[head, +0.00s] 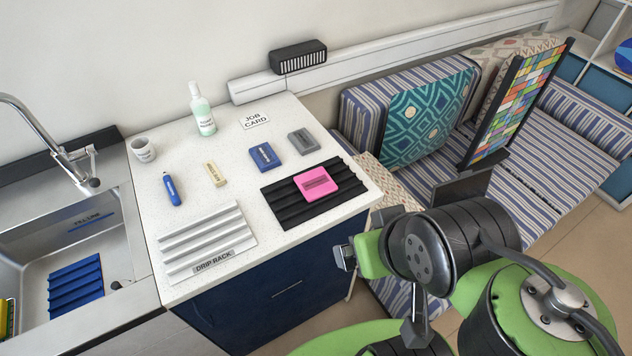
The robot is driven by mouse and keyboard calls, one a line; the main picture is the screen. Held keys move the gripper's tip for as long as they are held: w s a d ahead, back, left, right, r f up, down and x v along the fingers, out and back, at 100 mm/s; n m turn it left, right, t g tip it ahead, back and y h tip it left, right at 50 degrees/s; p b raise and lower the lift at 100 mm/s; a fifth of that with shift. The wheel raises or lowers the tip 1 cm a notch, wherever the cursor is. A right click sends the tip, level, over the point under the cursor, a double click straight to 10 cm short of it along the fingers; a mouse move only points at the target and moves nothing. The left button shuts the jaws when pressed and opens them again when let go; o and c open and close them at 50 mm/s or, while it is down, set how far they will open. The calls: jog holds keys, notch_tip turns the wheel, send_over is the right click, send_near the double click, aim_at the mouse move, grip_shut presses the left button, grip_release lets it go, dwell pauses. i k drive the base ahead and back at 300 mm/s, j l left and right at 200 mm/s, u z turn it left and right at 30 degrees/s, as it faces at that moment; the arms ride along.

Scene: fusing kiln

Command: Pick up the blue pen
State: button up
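The blue pen (172,189) is a short, thick blue piece with a narrower top end and a small pale label. It lies on the white speckled countertop (230,210), left of a cream block and below the grey cup. Nothing covers it. My arm is at the lower right, off the counter's right front corner. What looks like my gripper (345,257) is a small grey end on a green block, well to the right of the pen and apart from it. Its fingers are too small and turned away to show whether they are open.
The cream block (214,174), dark blue block (264,156), grey block (303,141), cup (143,150) and bottle (202,115) stand on the counter. A pink block (317,182) sits on a black ribbed mat (290,210). The drip rack (205,240) lies in front; the sink (70,245) is left.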

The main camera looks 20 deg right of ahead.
aim_at(176, 200)
jog(key=j+u, duration=0.15)
jog(key=u, duration=0.3)
jog(key=i+j+u, duration=0.1)
jog(key=u, duration=0.3)
jog(key=i+j+u, duration=0.1)
jog(key=u, duration=0.35)
jog(key=i+j+u, duration=0.1)
jog(key=u, duration=0.35)
